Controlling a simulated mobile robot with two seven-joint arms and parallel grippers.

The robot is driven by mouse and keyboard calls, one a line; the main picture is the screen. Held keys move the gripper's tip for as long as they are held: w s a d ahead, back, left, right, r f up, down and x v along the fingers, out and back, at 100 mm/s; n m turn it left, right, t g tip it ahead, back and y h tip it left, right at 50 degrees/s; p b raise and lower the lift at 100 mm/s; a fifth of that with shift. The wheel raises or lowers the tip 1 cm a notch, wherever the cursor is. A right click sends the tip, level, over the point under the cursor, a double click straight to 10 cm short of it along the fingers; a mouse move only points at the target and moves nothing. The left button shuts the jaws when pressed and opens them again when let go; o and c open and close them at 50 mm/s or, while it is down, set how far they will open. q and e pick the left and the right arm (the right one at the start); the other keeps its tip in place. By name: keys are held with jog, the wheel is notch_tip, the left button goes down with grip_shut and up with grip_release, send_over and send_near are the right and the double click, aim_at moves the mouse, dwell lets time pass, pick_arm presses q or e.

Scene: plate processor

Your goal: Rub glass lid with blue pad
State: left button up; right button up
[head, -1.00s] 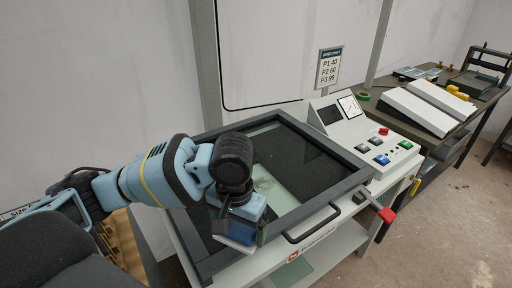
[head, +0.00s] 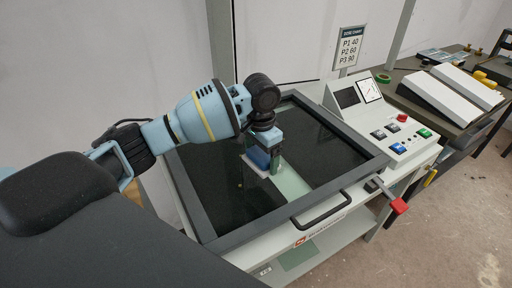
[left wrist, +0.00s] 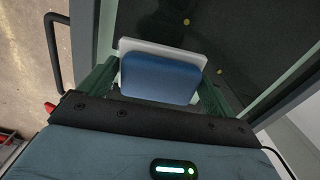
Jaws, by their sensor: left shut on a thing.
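The glass lid (head: 318,152) is a dark-framed pane, shut flat on the white machine, with a black handle (head: 320,209) at its front edge. My left gripper (head: 264,150) is over the middle of the glass and shut on the blue pad (head: 257,159). The pad has a white lower layer and is at the glass; exact contact is hard to tell. In the left wrist view the blue pad (left wrist: 160,78) sits between the fingers, above the lid (left wrist: 245,35). Small yellowish spots (left wrist: 219,71) show on the glass. My right gripper is not in view.
A sloped control panel (head: 378,120) with coloured buttons stands right of the lid. A red-tipped lever (head: 399,206) sticks out at the front right. A sign (head: 350,46) stands behind. A side bench (head: 470,125) holds white sloped boxes (head: 452,98).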

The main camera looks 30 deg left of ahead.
aim_at(258, 148)
pick_arm(q)
jog(key=shift+w+a+f+m, duration=0.1)
jog(key=shift+w+a+m, duration=0.6)
jog(key=shift+w+a, duration=0.5)
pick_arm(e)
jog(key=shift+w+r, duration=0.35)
pick_arm(q)
jog(key=shift+d+f, duration=0.1)
jog(key=shift+f, duration=0.05)
